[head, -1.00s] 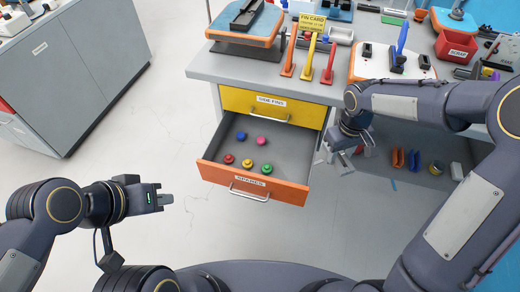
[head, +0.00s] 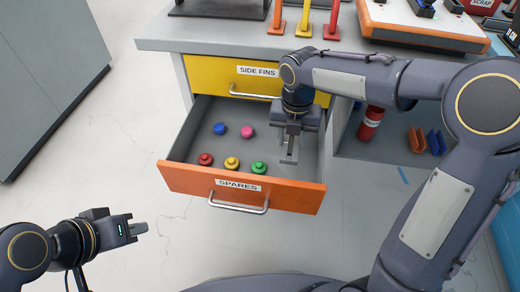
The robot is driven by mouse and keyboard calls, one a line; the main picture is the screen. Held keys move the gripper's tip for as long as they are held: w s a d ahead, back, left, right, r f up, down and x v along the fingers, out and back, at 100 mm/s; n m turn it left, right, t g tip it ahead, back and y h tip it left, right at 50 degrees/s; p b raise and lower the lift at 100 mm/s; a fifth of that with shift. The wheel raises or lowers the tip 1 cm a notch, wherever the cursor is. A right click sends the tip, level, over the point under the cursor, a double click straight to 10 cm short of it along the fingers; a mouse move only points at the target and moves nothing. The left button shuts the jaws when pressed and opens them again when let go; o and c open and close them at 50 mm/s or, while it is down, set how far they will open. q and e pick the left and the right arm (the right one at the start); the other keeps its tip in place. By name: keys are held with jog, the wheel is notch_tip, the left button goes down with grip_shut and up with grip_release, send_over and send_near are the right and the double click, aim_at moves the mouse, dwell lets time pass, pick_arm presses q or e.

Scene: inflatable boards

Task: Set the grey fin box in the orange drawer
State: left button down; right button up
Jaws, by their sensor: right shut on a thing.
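The orange drawer (head: 180,180), labelled SPARES, is pulled open below the yellow drawer. My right gripper (head: 291,140) reaches down over the right part of this drawer. It is shut on the grey fin box (head: 289,157), a small grey piece partly hidden by the fingers. I cannot tell whether the box touches the drawer floor. My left gripper (head: 139,229) is off to the lower left, away from the drawer, with nothing visible in it. Its fingers are seen side-on, so their opening is unclear.
Several coloured knobs, including a blue one (head: 219,129) and a green one (head: 258,168), stand in the drawer's left and middle. The yellow SIDE FINS drawer (head: 210,75) is shut above. A red can (head: 370,124) stands to the right under the bench.

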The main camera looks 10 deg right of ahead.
aim_at(288, 168)
notch_tip(288, 168, down, 10)
jog(key=b, duration=0.4)
jog(key=shift+r, duration=0.1)
jog(key=o, duration=1)
